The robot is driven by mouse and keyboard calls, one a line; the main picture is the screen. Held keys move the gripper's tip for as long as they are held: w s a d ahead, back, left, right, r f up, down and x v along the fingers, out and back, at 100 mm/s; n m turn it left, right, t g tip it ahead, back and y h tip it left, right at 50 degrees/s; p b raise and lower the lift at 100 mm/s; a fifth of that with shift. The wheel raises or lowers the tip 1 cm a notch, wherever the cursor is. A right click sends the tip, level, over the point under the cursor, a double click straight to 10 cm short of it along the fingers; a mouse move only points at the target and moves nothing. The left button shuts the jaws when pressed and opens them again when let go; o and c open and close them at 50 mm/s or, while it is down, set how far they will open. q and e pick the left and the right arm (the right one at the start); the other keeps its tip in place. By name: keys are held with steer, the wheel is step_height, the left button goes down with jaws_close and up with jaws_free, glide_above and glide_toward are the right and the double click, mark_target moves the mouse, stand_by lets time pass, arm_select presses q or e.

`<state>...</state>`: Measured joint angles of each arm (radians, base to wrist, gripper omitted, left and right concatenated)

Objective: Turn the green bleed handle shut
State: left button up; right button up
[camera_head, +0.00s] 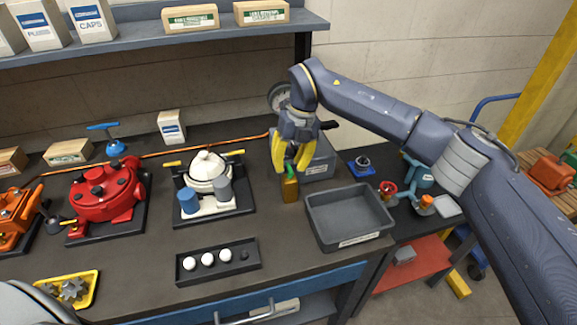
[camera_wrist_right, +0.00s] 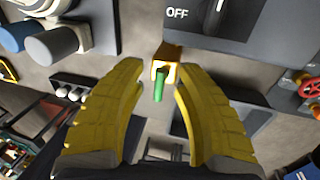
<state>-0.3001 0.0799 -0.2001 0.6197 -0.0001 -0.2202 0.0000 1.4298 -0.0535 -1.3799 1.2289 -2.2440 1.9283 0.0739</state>
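The green bleed handle (camera_wrist_right: 159,88) is a short green bar at a small orange-yellow block (camera_wrist_right: 166,66). In the head view the handle (camera_head: 290,172) shows as a green patch on top of the amber-brown block (camera_head: 290,190), which stands left of the grey tray. My right gripper (camera_head: 292,163) points down over it with yellow fingers. In the right wrist view this gripper (camera_wrist_right: 161,75) is open, with one finger on each side of the handle and a gap on both sides. My left gripper is out of view.
A grey box (camera_head: 320,160) marked "OFF" in the wrist view stands right behind the block. An empty grey tray (camera_head: 378,234) lies to the right. A white-topped motor (camera_head: 208,172), a red motor (camera_head: 103,195) and a rack of white balls (camera_head: 215,272) are to the left.

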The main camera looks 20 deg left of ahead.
steer(key=shift+a+f, duration=0.1)
steer(key=shift+f, duration=0.5)
jaws_close()
